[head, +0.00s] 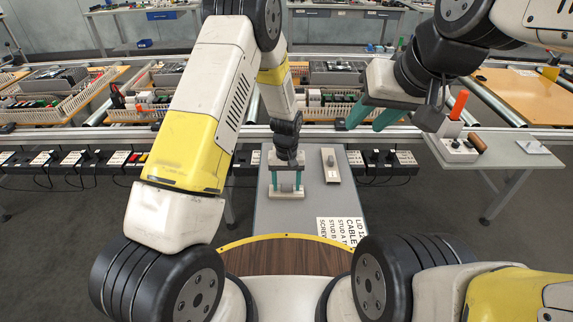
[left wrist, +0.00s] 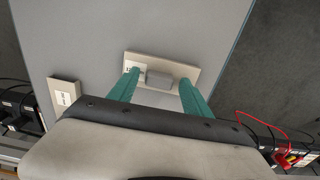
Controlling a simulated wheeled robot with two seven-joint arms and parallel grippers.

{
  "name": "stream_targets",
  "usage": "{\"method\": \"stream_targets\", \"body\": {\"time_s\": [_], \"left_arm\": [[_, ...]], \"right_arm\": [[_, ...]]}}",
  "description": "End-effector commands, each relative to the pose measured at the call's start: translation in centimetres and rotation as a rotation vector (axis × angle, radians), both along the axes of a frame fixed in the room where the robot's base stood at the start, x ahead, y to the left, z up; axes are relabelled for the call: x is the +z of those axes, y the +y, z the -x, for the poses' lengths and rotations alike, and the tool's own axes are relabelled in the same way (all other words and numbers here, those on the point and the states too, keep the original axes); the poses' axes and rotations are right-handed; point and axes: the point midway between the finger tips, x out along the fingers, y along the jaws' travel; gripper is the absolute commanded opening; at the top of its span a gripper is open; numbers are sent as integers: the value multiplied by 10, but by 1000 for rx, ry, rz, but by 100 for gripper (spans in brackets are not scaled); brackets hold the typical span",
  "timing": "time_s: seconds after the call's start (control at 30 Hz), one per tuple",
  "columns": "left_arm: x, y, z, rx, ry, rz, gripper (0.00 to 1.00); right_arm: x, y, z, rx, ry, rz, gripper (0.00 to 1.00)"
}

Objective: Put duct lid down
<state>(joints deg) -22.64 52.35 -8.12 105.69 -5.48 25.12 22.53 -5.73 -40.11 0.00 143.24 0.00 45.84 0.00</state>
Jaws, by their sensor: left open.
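A beige plate with a raised grey block, which looks like the duct lid (left wrist: 190,76), lies on the grey table; in the head view its near edge (head: 286,195) shows below my left gripper. My left gripper (head: 287,187) is open and points down over this plate. In the left wrist view its teal fingers (left wrist: 158,85) stand on either side of the grey block, with a gap. I cannot tell whether they touch the plate. My right gripper (head: 364,127) hangs empty in the air to the right, its two teal fingers apart.
A second narrow beige piece (head: 331,173) lies just right of my left gripper. A printed sheet (head: 342,231) lies at the table's near right. An orange-handled tool (head: 459,105) stands on a right side table (head: 510,160). Conveyor rails and component trays (head: 60,105) lie behind.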

Motion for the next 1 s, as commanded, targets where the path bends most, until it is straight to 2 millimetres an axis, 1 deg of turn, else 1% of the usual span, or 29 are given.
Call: {"method": "stream_targets", "body": {"time_s": [0.07, 0.17, 0.27, 0.5, 0.6, 0.87, 0.97, 1.0], "left_arm": [[4, 0, 0, 0, -1, 1, 57], [16, -1, -1, 0, -3, 1, 57], [36, -1, -1, 0, -4, 2, 57], [90, -1, -1, 0, -5, 2, 57], [107, 0, -1, 0, -4, 2, 57], [135, 2, 0, 2, -8, 7, 57], [159, 10, 4, 5, -28, 28, 57], [173, 15, 6, 6, -41, 41, 57]], "right_arm": [[0, 0, 0, 0, 0, 0, 37], [0, 0, 0, 0, 0, 0, 37], [0, 0, 0, 0, 0, 0, 37], [0, 0, 0, 0, 0, 0, 37], [0, 0, 0, 0, 0, 0, 37], [0, 0, 0, 0, 0, 0, 37], [0, 0, 0, 0, 0, 0, 37], [0, 0, 0, 0, 0, 0, 37]]}}
